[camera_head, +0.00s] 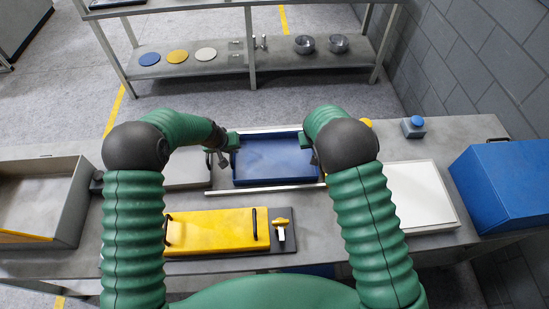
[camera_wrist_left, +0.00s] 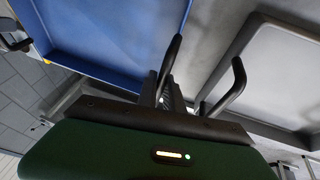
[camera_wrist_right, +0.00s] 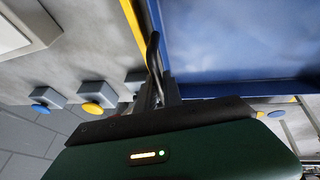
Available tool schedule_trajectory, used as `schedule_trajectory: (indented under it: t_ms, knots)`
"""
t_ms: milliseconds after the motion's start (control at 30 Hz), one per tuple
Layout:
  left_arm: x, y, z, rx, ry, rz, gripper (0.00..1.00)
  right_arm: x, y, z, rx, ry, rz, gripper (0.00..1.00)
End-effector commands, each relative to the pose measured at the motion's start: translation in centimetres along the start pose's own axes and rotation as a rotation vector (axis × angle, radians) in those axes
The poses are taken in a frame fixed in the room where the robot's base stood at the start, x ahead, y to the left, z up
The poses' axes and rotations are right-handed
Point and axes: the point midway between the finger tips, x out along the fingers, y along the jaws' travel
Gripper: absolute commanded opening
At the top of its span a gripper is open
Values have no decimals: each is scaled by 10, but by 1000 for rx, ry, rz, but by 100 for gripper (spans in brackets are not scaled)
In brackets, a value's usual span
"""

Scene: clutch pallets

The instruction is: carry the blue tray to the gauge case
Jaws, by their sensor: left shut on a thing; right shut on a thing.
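The blue tray (camera_head: 268,163) sits in the middle of the bench, looks empty and appears level between my two grippers. It also shows in the left wrist view (camera_wrist_left: 100,35) and the right wrist view (camera_wrist_right: 225,45). My left gripper (camera_head: 229,150) is shut on the tray's left side wall. My right gripper (camera_head: 311,153) is shut on its right side wall, partly hidden by my right arm. I cannot tell for sure which thing is the gauge case; a yellow lidded piece with black handles (camera_head: 220,230) lies at the front of the bench.
Pale rails (camera_head: 280,189) border the tray. A grey tray (camera_head: 187,173) and an open grey box (camera_head: 80,205) are to the left. A white panel (camera_head: 425,195), a blue-button box (camera_head: 413,127) and a large blue box (camera_head: 505,185) are right. A shelf rack (camera_head: 225,62) stands behind.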

Motion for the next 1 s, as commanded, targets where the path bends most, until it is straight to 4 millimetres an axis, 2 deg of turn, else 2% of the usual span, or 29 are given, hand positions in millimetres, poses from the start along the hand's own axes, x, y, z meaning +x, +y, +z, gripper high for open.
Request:
schedule_trajectory:
  t_ms: [467,833,1000]
  knots:
    - [-3,1,-2,0,4,1,0,-3,1,-2,0,2,0,0]
    - [-43,10,-18,0,4,1,0,-43,9,-18,0,2,0,0]
    - [-48,11,-21,0,3,1,0,-48,10,-20,0,1,0,0]
